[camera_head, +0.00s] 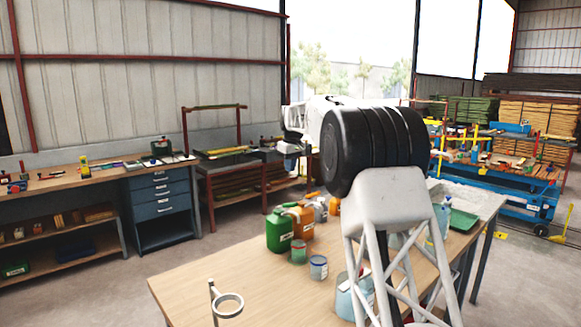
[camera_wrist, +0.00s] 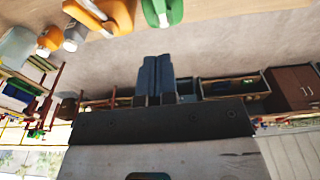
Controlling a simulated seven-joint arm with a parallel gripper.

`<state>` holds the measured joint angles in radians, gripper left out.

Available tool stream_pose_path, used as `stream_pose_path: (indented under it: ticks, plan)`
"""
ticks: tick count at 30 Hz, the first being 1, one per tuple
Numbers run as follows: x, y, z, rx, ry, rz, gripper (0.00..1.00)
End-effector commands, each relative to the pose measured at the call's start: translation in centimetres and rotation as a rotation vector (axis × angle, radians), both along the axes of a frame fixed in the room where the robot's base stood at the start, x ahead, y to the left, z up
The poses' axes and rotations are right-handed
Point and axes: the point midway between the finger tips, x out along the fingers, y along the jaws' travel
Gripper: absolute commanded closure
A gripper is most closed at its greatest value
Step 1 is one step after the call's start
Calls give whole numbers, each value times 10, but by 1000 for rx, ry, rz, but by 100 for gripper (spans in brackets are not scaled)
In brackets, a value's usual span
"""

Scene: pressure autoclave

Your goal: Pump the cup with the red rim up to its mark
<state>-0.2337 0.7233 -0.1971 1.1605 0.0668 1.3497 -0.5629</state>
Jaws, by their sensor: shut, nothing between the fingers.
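A small green cup (camera_head: 298,252) with what looks like a reddish rim stands on the wooden table (camera_head: 200,275), in front of the jugs. A grey-blue cup (camera_head: 318,267) with a pale label stands just right of it. Which pump serves the cup is not clear; pale blue containers (camera_head: 355,300) are partly hidden behind my arm. My gripper (camera_wrist: 157,58) shows in the wrist view with its two dark fingers together and empty, away from the cups. Its fingertips are not visible in the head view. The cup's mark and fill level are too small to make out.
A green jug (camera_head: 279,230) and an orange jug (camera_head: 303,220) stand behind the cups. A metal ring stand (camera_head: 229,304) is at the table's front left. A green tray (camera_head: 462,219) lies at the right. The table's left part is mostly clear.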

Motion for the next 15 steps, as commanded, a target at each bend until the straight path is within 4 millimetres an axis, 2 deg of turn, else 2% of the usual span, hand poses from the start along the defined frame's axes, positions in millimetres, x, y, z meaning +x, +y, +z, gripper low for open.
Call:
stream_pose_path:
  ticks: [15]
  plan:
    - [6, 7, -75, 0, 0, 0, 100]
